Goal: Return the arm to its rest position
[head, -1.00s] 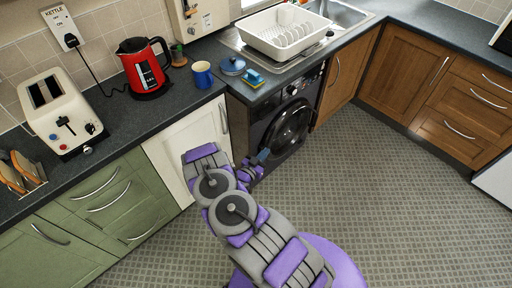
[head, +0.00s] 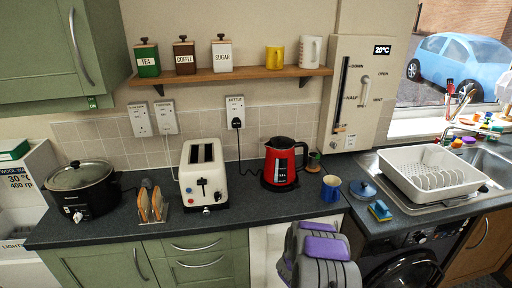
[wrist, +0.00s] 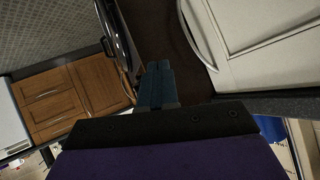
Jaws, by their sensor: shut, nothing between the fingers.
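My arm, purple and grey, shows at the bottom of the head view, folded in front of the white cupboard door and below the counter edge. My gripper is out of the head view. In the wrist view my gripper (wrist: 156,84) is shut, its bluish fingers together with nothing between them. It hangs in free space between the white cupboard door (wrist: 262,35) and the dark washing machine (wrist: 118,40).
The worktop (head: 250,207) carries a slow cooker (head: 83,190), toast rack (head: 152,203), toaster (head: 203,175), red kettle (head: 281,165), blue mug (head: 330,188), blue-lidded dish (head: 363,189), sponge (head: 380,210) and white dish rack (head: 432,172). Patterned floor (wrist: 50,28) is clear.

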